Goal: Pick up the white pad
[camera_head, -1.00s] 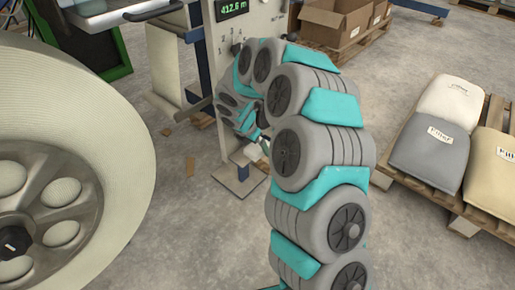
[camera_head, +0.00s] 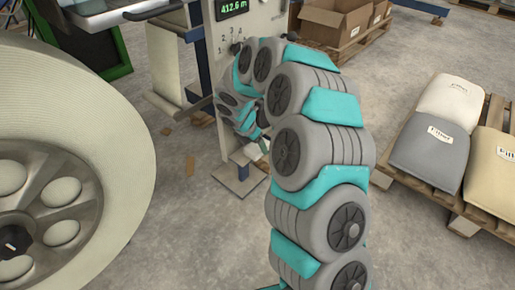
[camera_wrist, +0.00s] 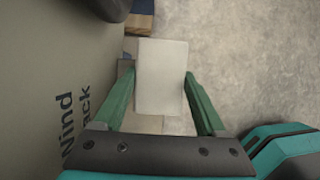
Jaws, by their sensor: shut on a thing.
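The white pad (camera_wrist: 162,75) is a pale rectangular block in the wrist view, between the two green fingers of my gripper (camera_wrist: 160,82). My gripper is shut on it, with a finger along each side. A further pale piece (camera_wrist: 160,124) shows below the pad, between the finger bases.
A grey panel (camera_wrist: 50,60) with printed lettering stands close on the left in the wrist view. In the head view a large cream roll (camera_head: 110,130) fills the left side. A pallet (camera_head: 485,208) of filler bags stands right, and cardboard boxes (camera_head: 335,25) stand behind.

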